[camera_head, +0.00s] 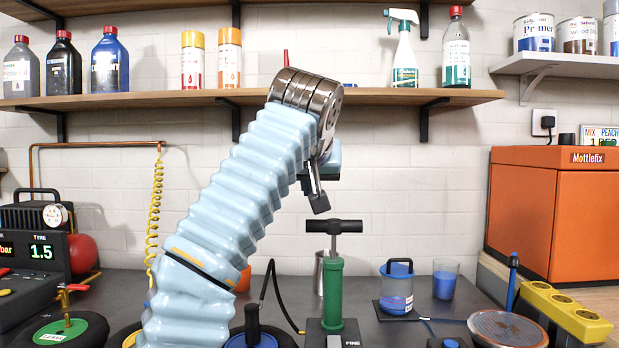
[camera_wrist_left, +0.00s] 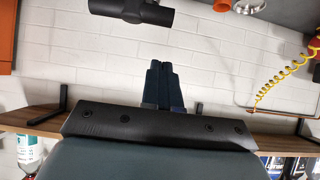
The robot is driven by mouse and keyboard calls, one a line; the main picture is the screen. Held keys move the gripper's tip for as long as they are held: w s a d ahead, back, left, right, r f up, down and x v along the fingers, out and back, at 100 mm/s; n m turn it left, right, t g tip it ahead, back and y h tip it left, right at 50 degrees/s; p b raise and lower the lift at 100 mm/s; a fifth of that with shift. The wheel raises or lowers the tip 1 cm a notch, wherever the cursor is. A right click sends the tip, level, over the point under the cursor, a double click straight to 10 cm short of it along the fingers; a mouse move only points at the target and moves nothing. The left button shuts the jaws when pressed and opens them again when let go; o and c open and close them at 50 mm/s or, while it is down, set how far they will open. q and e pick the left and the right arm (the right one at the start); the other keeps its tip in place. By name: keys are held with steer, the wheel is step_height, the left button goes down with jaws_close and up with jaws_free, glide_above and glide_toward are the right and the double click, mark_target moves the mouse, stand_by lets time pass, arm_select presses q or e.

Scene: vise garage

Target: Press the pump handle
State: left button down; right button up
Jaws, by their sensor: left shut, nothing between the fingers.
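The hand pump (camera_head: 333,290) stands upright on the dark worktop, with a green barrel and a black foot marked FINE. Its black T-shaped pump handle (camera_head: 334,226) is raised a short way above the barrel. My left gripper (camera_head: 319,203) is shut and empty, pointing down just above the handle's left half, with a small apparent gap. In the left wrist view the shut fingers (camera_wrist_left: 165,82) show in the middle, and the black handle (camera_wrist_left: 130,10) lies beyond their tips at the top edge. My right gripper is in neither view.
A blue container (camera_head: 397,290) with a black handle and a blue cup (camera_head: 445,279) stand right of the pump. A metal cup (camera_head: 319,272) is behind it. A wooden shelf (camera_head: 370,97) with bottles runs above my left wrist. An orange cabinet (camera_head: 550,215) stands at right.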

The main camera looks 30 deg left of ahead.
mark_target(334, 226)
arm_select(q)
steer(key=f+b, duration=0.1)
steer(key=w+a+f, duration=0.1)
steer(key=f, duration=0.1)
steer(key=w+f+b, duration=0.1)
steer(key=f, duration=0.1)
steer(key=shift+w+a+f+b, duration=0.1)
steer(key=shift+a+b, duration=0.1)
steer(key=shift+b, duration=0.15)
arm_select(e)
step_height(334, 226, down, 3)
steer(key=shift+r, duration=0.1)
arm_select(q)
step_height(334, 226, down, 6)
steer(key=b, duration=0.5)
steer(key=shift+r, duration=0.2)
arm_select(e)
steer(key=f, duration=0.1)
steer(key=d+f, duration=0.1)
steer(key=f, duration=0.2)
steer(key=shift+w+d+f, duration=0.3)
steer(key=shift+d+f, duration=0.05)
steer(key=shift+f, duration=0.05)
